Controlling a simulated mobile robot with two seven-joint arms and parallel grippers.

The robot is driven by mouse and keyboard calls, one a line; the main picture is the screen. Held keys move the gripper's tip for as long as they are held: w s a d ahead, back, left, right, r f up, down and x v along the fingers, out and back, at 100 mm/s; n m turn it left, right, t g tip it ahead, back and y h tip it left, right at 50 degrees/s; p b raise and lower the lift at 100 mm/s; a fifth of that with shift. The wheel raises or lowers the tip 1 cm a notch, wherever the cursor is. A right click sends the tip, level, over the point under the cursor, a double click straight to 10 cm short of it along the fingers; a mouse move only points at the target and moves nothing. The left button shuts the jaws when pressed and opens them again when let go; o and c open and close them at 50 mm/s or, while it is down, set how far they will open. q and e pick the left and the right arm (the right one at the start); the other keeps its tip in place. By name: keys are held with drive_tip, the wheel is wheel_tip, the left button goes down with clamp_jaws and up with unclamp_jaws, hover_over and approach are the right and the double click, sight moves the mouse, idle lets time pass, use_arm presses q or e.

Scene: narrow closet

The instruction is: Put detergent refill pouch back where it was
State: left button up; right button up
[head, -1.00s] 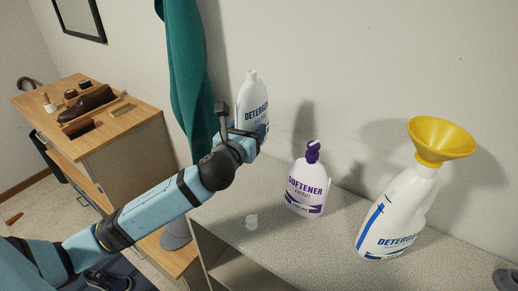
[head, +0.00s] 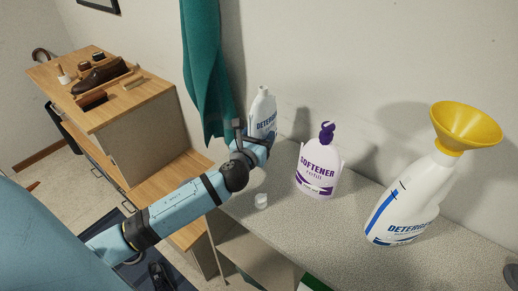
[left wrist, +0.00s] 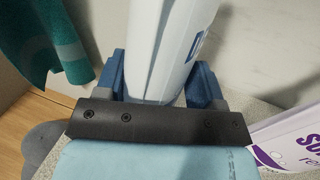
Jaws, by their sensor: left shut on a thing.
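The detergent refill pouch (head: 263,112) is a white, bottle-shaped pouch with blue lettering, upright or nearly so at the back left of the speckled counter (head: 350,235). My left gripper (head: 258,145) is shut on its lower part. The left wrist view shows the white pouch (left wrist: 175,45) between the two blue fingers. Its base is hidden behind the gripper, so I cannot tell whether it touches the counter. A large white detergent bottle (head: 402,205) with a yellow funnel (head: 466,122) in its mouth stands tilted-looking at the right. My right gripper is not in view.
A softener refill (head: 318,170) with a purple cap stands right of my left gripper. A small white cap (head: 261,200) lies near the counter's front edge. A teal cloth (head: 205,70) hangs at the left. A wooden cabinet (head: 150,130) with shoe-care things stands further left.

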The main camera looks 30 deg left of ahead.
use_arm(q)
drive_tip(key=shift+f+b, duration=0.5)
drive_tip(key=shift+f, duration=1.65)
drive_tip(key=shift+f, duration=0.1)
drive_tip(key=o, duration=1.4)
drive_tip(key=s, duration=0.3)
drive_tip(key=s+d, duration=0.1)
drive_tip(key=s, duration=0.3)
drive_tip(key=s+d, duration=0.1)
drive_tip(key=s, duration=0.2)
drive_tip(key=shift+s+b, duration=0.15)
drive_tip(key=shift+b, duration=0.2)
drive_tip(key=shift+s+d+r, duration=0.2)
drive_tip(key=shift+s, duration=0.5)
